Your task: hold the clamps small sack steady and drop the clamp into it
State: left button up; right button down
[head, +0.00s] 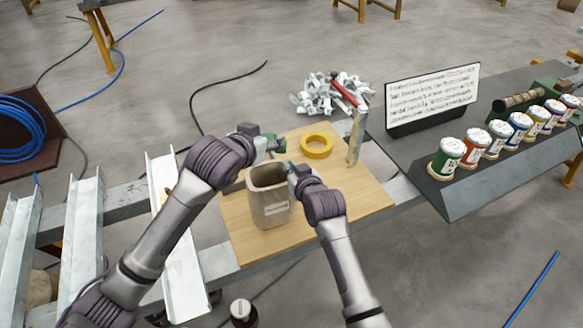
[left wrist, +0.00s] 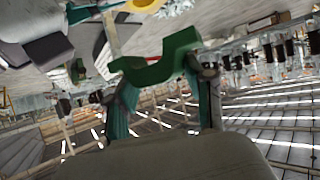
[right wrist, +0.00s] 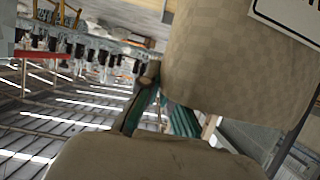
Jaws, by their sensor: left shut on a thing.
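The small sack (head: 268,208) is beige, open-topped and labelled, and stands upright on the wooden board. My left gripper (head: 274,145) is above and behind the sack's opening, shut on a green clamp. The clamp (left wrist: 158,66) spans between the two fingertips (left wrist: 165,72) in the left wrist view. My right gripper (head: 293,172) is at the sack's right upper rim. In the right wrist view the sack (right wrist: 235,65) covers part of the right fingers (right wrist: 165,100), so their grip on the rim is unclear. The sack's inside is mostly hidden.
A pile of metal clamps (head: 325,95) lies behind. A text sign (head: 432,97) and several labelled jars (head: 447,158) stand at right. Metal channels (head: 82,235) lie at left.

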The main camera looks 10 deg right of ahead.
pick_arm(q)
notch_tip(320, 180, down, 7)
jog(key=shift+r, duration=0.15)
dwell(0.7)
jog(key=o, duration=1.4)
jog(key=shift+o, duration=0.2)
jog(key=shift+s, duration=0.15)
jog(key=v, duration=1.1)
jog(key=shift+s+a+r, duration=0.15)
jog(key=shift+s+a, duration=0.05)
jog(key=shift+s, duration=0.15)
pick_arm(e)
jog(key=c, duration=1.2)
grip_release()
jog(key=shift+c, duration=0.2)
